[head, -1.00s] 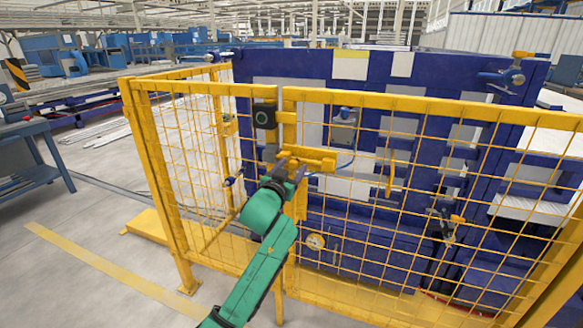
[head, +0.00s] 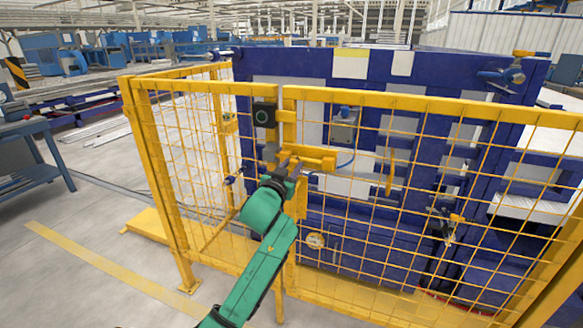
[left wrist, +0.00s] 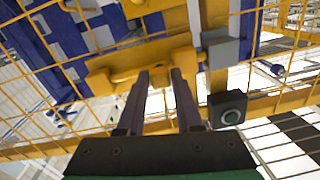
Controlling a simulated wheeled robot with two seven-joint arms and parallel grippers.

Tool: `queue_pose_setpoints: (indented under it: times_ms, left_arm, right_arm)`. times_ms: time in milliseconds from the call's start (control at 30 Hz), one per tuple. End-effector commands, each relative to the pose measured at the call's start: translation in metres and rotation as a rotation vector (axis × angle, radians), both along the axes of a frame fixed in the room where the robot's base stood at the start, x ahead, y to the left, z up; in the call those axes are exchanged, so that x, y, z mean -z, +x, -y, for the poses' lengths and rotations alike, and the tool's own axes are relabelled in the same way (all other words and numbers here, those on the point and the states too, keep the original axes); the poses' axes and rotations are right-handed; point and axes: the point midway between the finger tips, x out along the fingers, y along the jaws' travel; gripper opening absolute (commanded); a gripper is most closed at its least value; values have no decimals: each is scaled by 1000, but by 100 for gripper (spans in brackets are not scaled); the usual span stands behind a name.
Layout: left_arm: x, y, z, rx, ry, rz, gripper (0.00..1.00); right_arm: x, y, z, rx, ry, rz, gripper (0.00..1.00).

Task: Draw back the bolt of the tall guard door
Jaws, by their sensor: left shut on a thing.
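The tall guard door (head: 400,103) is a yellow frame with wire mesh. Its yellow bolt (head: 312,157) sits on a bracket near the door's left edge. In the left wrist view the bolt's yellow bracket (left wrist: 110,78) lies just beyond the fingertips. My left gripper (head: 291,168) is at the bolt's left part. In the left wrist view the gripper (left wrist: 160,76) has its two dark fingers closed around a small yellow handle. A grey catch block (head: 270,153) is on the post beside the bolt. The fingers partly hide the handle. My right gripper is not in view.
A black box with a round button (head: 265,115) is fixed above the catch. A mesh side panel (head: 180,150) stands at the left. A large blue machine (head: 300,66) is behind the mesh. The floor at the left front is open.

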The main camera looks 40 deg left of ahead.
Motion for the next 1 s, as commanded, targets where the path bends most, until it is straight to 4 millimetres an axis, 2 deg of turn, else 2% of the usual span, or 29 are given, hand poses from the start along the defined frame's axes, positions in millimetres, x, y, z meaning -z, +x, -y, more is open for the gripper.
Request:
queue_pose_setpoints:
  times_ms: [800, 867, 1000]
  left_arm:
    - [1, 0, 0, 0, -1, -2, 0]
    - [1, 2, 4, 1, -3, -1, 0]
    - [2, 10, 27, 2, -7, -1, 0]
  right_arm:
    - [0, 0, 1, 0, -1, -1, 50]
    - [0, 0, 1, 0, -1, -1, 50]
    - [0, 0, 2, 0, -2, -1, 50]
